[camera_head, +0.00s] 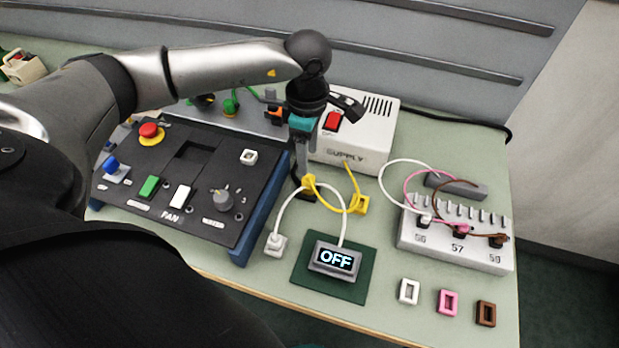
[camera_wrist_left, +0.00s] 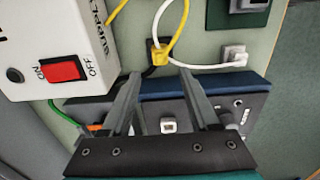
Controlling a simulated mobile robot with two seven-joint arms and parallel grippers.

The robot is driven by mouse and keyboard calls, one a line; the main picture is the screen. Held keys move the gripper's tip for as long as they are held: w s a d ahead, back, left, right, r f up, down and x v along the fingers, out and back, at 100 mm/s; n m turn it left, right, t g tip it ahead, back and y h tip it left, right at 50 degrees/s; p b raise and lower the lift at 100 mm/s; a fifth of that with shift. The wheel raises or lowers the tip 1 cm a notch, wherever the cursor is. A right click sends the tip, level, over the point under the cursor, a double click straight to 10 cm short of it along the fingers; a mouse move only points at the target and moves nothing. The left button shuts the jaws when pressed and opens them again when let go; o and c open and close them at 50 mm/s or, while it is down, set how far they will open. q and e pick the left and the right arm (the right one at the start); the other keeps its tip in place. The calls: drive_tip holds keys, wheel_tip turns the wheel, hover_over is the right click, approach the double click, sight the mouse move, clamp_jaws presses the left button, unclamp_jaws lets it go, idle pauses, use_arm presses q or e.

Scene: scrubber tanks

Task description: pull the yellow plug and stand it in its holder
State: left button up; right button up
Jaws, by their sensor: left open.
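The yellow plug (camera_head: 309,184) sits on a small black socket (camera_wrist_left: 150,70) on the table, in front of the supply box. It also shows in the left wrist view (camera_wrist_left: 161,60), just beyond the gap between my fingertips. A yellow cable arcs from it. A yellow block (camera_head: 358,204), which looks like its holder, lies to its right, with yellow cable beside it. My left gripper (camera_head: 300,172) points down over the plug with its fingers apart; in the wrist view (camera_wrist_left: 160,78) nothing shows between them. Contact with the plug cannot be told.
The supply box (camera_head: 355,140) stands behind and the fan panel (camera_head: 190,180) is at left. A white cable loops past the plug to the OFF display (camera_head: 335,258). A socket strip (camera_head: 455,245) and white, pink and brown holders (camera_head: 447,302) are at right.

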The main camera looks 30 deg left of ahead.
sight(308, 178)
use_arm(q)
wheel_tip(308, 178, down, 8)
drive_tip(key=b, duration=0.6)
drive_tip(key=shift+f+b, duration=0.5)
drive_tip(key=shift+f, duration=0.05)
idle(0.7)
drive_tip(key=shift+r, duration=0.1)
drive_tip(key=shift+c, duration=0.2)
clamp_jaws()
idle(1.0)
drive_tip(key=o, duration=0.7)
unclamp_jaws()
drive_tip(key=shift+c, duration=0.2)
